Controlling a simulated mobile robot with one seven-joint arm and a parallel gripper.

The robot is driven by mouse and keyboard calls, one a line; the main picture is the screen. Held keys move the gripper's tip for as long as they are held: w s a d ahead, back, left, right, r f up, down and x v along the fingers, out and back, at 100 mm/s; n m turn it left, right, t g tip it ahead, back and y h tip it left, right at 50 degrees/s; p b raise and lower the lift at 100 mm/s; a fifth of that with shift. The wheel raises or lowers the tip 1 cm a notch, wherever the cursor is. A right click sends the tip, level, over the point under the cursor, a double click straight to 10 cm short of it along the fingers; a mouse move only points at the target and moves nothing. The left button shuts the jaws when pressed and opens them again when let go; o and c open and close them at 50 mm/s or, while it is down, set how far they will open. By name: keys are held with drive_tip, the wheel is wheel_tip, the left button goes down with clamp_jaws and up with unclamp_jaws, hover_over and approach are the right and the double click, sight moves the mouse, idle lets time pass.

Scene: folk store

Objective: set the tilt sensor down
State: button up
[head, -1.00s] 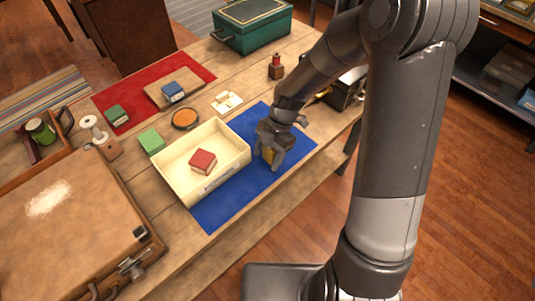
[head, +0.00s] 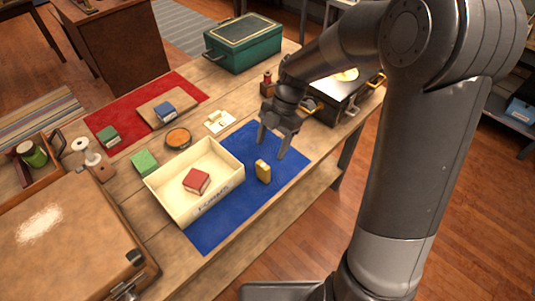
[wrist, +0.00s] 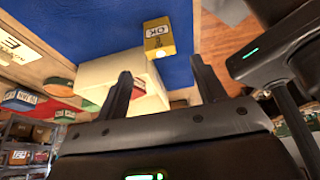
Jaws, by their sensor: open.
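The tilt sensor appears to be the small yellow block (head: 263,171) standing on the blue mat (head: 222,224), just right of the cream tray (head: 217,199). In the wrist view the yellow block (wrist: 159,37) shows a white label reading OK and stands beyond the fingertips. My gripper (head: 272,150) is open and empty, above the mat and behind the block, apart from it. In the wrist view its two fingers (wrist: 160,78) are spread with nothing between them.
A red block (head: 196,181) lies in the cream tray. A green block (head: 145,161) and a round orange-topped dish (head: 178,138) are behind it. A black case (head: 340,100) stands to the right of my gripper. The blue mat's front part is clear.

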drive_tip(key=s+d+r+m+t+h, duration=0.1)
drive_tip(key=s+d+r+m+t, duration=0.3)
drive_tip(key=m, duration=0.9)
drive_tip(key=s+d+r+m+t+h, duration=0.2)
drive_tip(key=s+d+r+m+t, duration=0.2)
drive_tip(key=s+d+r+m, duration=0.5)
drive_tip(key=shift+s+d+r+m+t, duration=0.35)
drive_tip(key=shift+s+r+m+t, duration=0.05)
drive_tip(key=shift+s+r+m, duration=2.05)
drive_tip(key=shift+s+f, duration=0.1)
drive_tip(key=shift+f, duration=0.05)
